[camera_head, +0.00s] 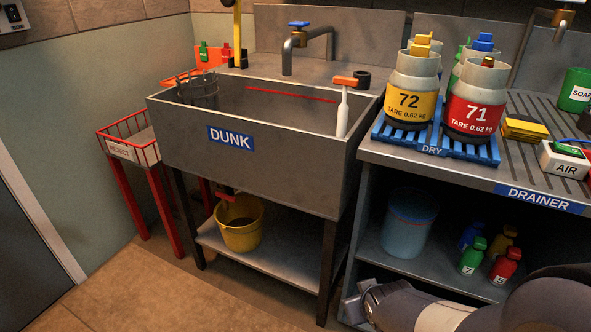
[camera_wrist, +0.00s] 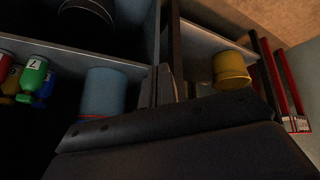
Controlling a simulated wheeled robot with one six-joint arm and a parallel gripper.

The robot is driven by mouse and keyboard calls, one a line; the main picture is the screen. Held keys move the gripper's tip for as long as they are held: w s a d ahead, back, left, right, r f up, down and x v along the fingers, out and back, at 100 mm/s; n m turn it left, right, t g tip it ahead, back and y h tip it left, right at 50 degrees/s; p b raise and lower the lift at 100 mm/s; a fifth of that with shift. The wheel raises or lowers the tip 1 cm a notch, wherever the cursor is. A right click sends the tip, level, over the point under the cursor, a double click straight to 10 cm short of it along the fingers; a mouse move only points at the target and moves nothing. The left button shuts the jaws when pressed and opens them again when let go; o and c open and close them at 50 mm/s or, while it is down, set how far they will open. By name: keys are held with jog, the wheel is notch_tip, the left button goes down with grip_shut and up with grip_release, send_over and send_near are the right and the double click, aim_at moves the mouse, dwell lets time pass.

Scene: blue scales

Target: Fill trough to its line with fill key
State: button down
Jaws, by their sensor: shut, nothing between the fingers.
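The trough (camera_head: 270,165) is a grey steel sink labelled DUNK, on dark legs. A red line (camera_head: 291,95) runs along its inner back wall; I cannot make out water in it. A tap (camera_head: 310,40) with a blue handle (camera_head: 299,24) stands behind it. No part is labelled as the fill key, so I cannot tell which it is. A white upright piece with an orange top (camera_head: 343,110) is at the trough's right end. My gripper (camera_head: 355,303) is low, right of the trough's legs and well below its rim. In the wrist view its fingers (camera_wrist: 164,86) are together and empty.
A yellow bucket (camera_head: 239,222) is under the trough; it also shows in the wrist view (camera_wrist: 231,70). A red rack (camera_head: 130,140) stands left. Right, the drainer counter (camera_head: 480,176) holds cylinders 72 (camera_head: 410,95) and 71 (camera_head: 472,105). Below are a blue container (camera_head: 408,225) and several small bottles.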

jog(key=w+d+r+m+t+p, duration=0.1)
jog(key=w+d+r+t+p, duration=0.2)
jog(key=w+r+p, duration=0.3)
jog(key=w+d+r+t+p, duration=0.2)
jog(key=w+d+r+p, duration=0.2)
jog(key=r+p, duration=1.3)
jog(key=w+d+r+m+t+p, duration=0.1)
jog(key=w+d+r+t+p, duration=0.2)
jog(key=r, duration=2.7)
jog(key=w+d+p, duration=0.1)
jog(key=w+p, duration=0.4)
jog(key=p, duration=0.4)
jog(key=shift+r+m+t+y, duration=0.25)
jog(key=shift+m+t+y, duration=0.05)
jog(key=shift+a, duration=0.1)
